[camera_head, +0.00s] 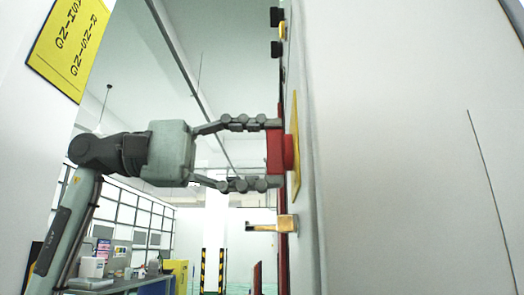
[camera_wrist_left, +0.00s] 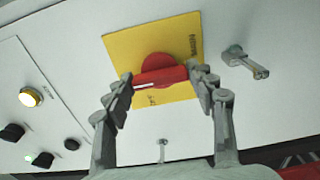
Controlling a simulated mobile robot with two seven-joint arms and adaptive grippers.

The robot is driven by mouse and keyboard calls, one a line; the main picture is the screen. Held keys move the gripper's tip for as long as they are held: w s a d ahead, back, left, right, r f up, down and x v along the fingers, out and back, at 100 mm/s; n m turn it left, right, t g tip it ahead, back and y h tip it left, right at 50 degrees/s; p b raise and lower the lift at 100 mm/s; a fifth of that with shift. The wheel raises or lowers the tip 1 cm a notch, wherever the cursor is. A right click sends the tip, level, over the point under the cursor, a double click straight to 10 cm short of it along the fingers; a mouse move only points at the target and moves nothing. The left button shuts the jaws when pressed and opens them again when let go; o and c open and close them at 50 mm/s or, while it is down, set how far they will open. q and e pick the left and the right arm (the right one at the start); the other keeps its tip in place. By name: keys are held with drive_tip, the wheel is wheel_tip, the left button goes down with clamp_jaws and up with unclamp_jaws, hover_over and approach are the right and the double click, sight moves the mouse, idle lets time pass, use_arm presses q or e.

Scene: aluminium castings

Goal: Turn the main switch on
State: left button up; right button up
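The main switch is a red rotary knob with a bar handle (camera_wrist_left: 160,77) on a yellow plate (camera_wrist_left: 124,50), on a pale cabinet front. In the head view the red bar (camera_head: 274,152) stands about upright, seen edge-on. My left gripper (camera_head: 275,153) comes in level from the left, with one finger at the bar's upper end and the other at its lower end. In the left wrist view its fingertips (camera_wrist_left: 160,78) flank both ends of the bar. They look close to or touching it; the grip is not clear. My right gripper is not in view.
A metal latch handle (camera_head: 286,224) sticks out below the switch in the head view. A lit button (camera_wrist_left: 30,97) and black knobs (camera_wrist_left: 12,132) sit on the panel. The cabinet's side (camera_head: 400,150) fills the right. A workbench (camera_head: 125,284) stands in the background.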

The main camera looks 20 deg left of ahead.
use_arm(q)
drive_tip(key=o, duration=0.4)
drive_tip(key=v, duration=1.2)
idle(0.3)
